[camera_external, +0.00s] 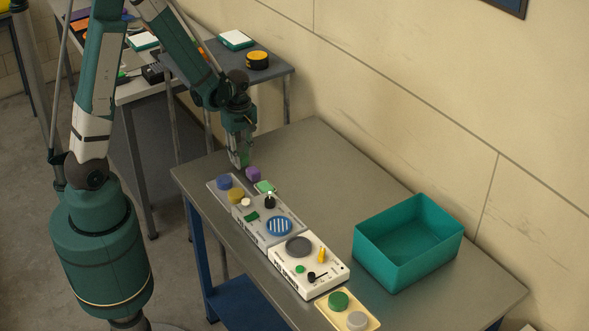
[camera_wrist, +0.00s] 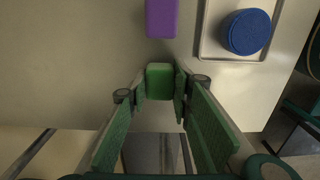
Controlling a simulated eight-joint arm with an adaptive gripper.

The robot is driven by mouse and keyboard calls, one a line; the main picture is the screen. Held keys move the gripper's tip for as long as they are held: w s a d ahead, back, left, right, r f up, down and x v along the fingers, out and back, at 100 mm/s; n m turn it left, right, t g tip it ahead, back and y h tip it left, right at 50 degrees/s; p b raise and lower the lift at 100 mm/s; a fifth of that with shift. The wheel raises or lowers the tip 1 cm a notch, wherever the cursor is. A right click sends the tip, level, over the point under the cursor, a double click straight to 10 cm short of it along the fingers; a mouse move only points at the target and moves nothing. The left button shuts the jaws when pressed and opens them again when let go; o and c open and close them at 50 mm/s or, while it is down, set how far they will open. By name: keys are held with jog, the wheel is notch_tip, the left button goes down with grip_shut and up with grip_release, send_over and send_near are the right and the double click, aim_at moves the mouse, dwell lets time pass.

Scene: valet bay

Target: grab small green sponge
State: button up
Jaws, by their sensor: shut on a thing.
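My gripper (camera_external: 240,165) is over the far left end of the grey table in the external view. In the wrist view, my gripper (camera_wrist: 162,95) has its green fingers on either side of a small green sponge (camera_wrist: 160,80), shut on it. The fingers hide most of the sponge in the external view. Whether it touches the table is hard to tell. A purple block (camera_wrist: 161,18) lies just ahead of it, and it also shows in the external view (camera_external: 253,173). Another green block (camera_external: 265,187) lies past the purple one, near the panels.
A tray with a blue round piece (camera_wrist: 248,32) sits right of the sponge in the wrist view. Panels with knobs and buttons (camera_external: 278,227) run along the table's near side. An empty teal bin (camera_external: 407,275) stands at the right. The back middle of the table is clear.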

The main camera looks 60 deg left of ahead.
jog(key=shift+r+p, duration=0.35)
jog(key=shift+r, duration=4.15)
